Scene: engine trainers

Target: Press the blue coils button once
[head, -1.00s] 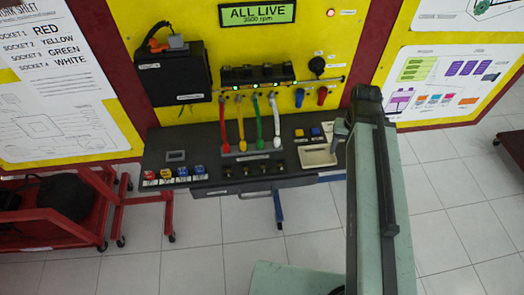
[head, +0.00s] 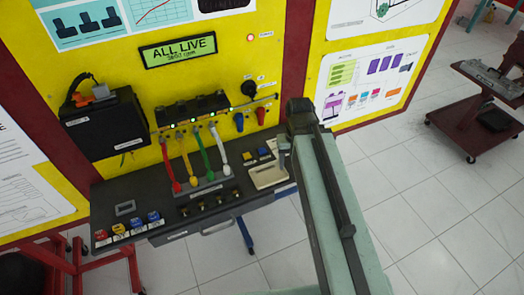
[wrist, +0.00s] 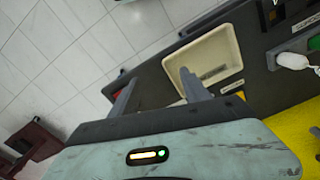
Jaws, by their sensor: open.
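My gripper is open and empty above the console's right end, by the cream tray (head: 268,177). In the head view my arm hides most of the gripper. In the wrist view the two fingers of my gripper (wrist: 157,77) are spread apart, with the tray (wrist: 222,45) just beyond them. I cannot make out the blue button in the wrist view.
Red, yellow and blue labelled blocks (head: 136,225) stand at the console's front left. Red, yellow, green and white leads (head: 201,152) rise behind the middle. A display (head: 178,50) reads ALL LIVE. A dark red cart (head: 470,120) stands right; tiled floor between is clear.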

